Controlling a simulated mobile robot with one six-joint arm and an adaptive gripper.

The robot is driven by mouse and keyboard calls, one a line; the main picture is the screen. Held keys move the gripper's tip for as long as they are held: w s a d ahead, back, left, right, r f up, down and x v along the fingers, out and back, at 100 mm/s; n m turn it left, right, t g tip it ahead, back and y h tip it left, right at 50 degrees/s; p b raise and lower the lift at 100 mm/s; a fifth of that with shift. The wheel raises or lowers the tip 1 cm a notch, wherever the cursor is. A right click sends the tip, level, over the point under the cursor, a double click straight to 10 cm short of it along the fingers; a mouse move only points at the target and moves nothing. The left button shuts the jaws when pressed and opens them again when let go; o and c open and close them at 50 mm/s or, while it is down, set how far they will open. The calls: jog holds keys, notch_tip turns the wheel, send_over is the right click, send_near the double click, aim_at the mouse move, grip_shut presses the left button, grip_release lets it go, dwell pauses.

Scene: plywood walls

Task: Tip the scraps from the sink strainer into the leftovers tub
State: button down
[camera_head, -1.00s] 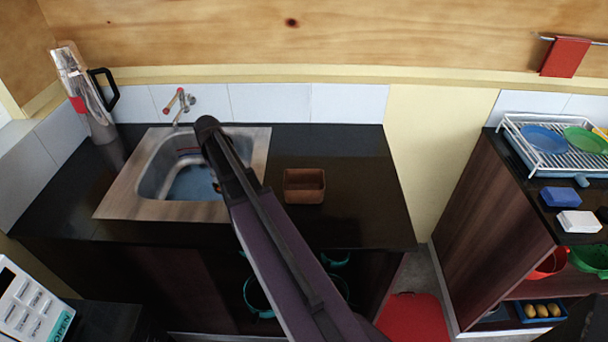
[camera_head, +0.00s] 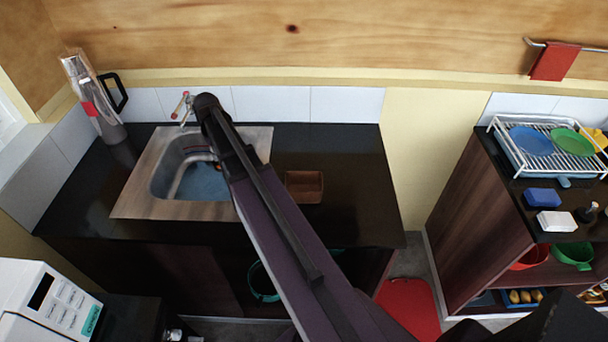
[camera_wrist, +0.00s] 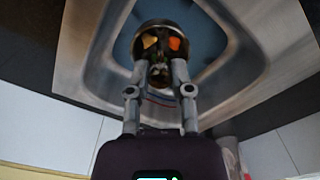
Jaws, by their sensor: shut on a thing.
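The sink strainer (camera_wrist: 153,40) is a small dark round cup with orange and pale scraps in it, seen in the wrist view. My gripper (camera_wrist: 159,72) is shut on the strainer's near side and holds it over the sink basin; its exact height is unclear. In the head view my arm hides most of the gripper and strainer. The sink (camera_head: 150,190) is a steel basin with blue in its bottom. The likely leftovers tub, a brown open square box (camera_head: 304,198), stands on the dark counter right of the sink, its left side against my arm's outline.
A tap (camera_head: 182,105) rises behind the sink, and a steel flask (camera_head: 92,100) stands at the back left. The dark counter (camera_head: 350,180) is clear right of the tub. A dish rack (camera_head: 550,150) with plates is far right. A white appliance (camera_head: 50,305) is front left.

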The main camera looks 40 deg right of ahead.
jog(key=shift+r+p, duration=0.9)
jog(key=shift+r, duration=0.45)
jog(key=shift+a, duration=0.15)
